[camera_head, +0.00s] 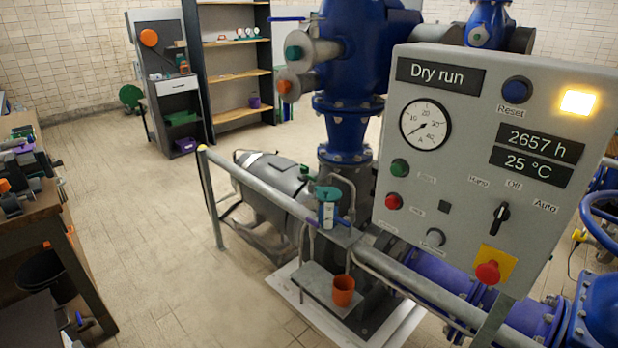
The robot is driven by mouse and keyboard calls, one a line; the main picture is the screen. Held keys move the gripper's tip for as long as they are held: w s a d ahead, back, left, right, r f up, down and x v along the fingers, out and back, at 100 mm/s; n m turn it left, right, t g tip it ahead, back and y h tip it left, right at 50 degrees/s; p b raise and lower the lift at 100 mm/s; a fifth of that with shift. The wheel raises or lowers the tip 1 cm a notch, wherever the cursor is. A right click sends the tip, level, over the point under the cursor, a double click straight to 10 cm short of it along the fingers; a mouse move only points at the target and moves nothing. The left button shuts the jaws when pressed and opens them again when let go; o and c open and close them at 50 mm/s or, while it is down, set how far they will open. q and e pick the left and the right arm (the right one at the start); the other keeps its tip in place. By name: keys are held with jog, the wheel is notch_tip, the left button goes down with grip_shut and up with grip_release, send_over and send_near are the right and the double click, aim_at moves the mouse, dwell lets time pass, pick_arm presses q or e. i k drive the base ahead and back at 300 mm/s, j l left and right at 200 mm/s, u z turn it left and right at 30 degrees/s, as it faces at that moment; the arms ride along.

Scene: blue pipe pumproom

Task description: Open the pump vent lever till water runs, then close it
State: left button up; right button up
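The blue pump (345,130) stands in the middle, behind a grey handrail. Its grey motor (270,185) lies to the left. A thin grey pipe (351,190) curves down from the pump body. A small blue part (344,222) shows by this pipe; it may be the vent lever, but it is too small to tell its position. An orange cup (343,290) stands upright on a grey shelf (312,281) below it. I see no running water; the cup's inside is mostly hidden. Neither of my grippers is in view.
A grey control panel (457,225) reading "Dry run" with a lit yellow lamp (577,102) fills the right. The handrail (262,192) crosses before the pump, with a teal-capped container (328,208) at it. A workbench (40,215) stands left. Floor between is clear.

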aim_at(312, 179)
jog(key=i+j+z, duration=0.35)
jog(key=i+j, duration=0.55)
